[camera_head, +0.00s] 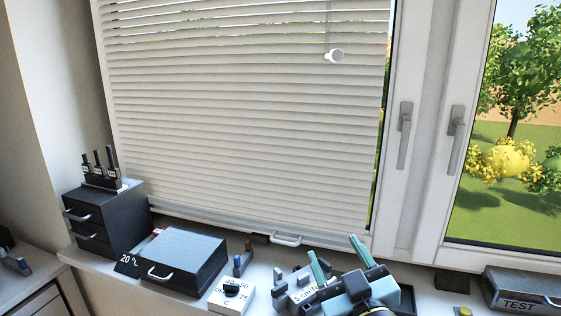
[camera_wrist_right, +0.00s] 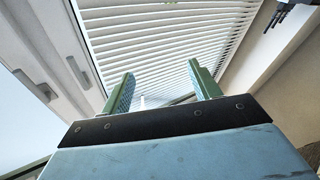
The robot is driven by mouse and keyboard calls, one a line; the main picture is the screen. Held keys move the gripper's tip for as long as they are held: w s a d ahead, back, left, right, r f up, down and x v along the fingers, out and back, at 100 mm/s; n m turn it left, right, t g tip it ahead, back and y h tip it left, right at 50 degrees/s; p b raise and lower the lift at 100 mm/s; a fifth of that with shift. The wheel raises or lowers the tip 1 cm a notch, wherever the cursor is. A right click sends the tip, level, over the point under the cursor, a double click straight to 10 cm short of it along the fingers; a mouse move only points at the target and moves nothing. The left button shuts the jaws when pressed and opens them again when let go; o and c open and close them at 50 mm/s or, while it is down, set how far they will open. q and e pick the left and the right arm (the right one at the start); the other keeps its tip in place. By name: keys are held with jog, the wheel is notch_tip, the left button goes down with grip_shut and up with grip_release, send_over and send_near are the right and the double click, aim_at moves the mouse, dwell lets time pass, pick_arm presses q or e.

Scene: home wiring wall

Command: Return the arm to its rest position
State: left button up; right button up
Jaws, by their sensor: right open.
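My right gripper (camera_head: 340,258) shows at the bottom centre-right of the head view, with its two green fingers spread apart. It is empty. In the right wrist view its fingers (camera_wrist_right: 160,92) are also apart with nothing between them, pointing toward the white blind (camera_wrist_right: 170,40). The same blind (camera_head: 240,110) covers the left window in the head view. The gripper is in front of the windowsill, and hides part of the items behind it. My left gripper is not in view.
On the sill stand a black drawer unit (camera_head: 108,218), a dark box with a handle (camera_head: 180,262), a white dial block (camera_head: 232,296) and a grey TEST box (camera_head: 522,290). Window handles (camera_head: 404,135) stick out at the right. Small grey blocks sit close beside my right gripper.

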jog(key=s+d+f+m+g+h, duration=0.1)
jog(key=s+d+f+g+h, duration=0.15)
jog(key=f, duration=0.35)
jog(key=s+d+f+m+g+h, duration=0.1)
jog(key=s+d+f+m+g, duration=0.15)
jog(key=f, duration=0.35)
jog(key=s+d+f+g, duration=0.45)
jog(key=s+f, duration=0.35)
jog(key=s, duration=0.3)
jog(key=s+d+f+g, duration=0.3)
jog(key=s+f+g, duration=0.3)
jog(key=s+f, duration=0.3)
notch_tip(320, 180, down, 27)
jog(key=s+g+b, duration=0.2)
jog(key=s+b, duration=0.1)
jog(key=b, duration=0.2)
jog(key=s+d+f+b, duration=0.3)
jog(key=s+f+b, duration=0.2)
jog(key=s+f, duration=1.1)
notch_tip(320, 180, down, 4)
jog(key=shift+f+g+h, duration=0.1)
jog(key=shift+g+h, duration=0.25)
jog(key=shift+h, duration=0.1)
jog(key=shift+s+d, duration=0.1)
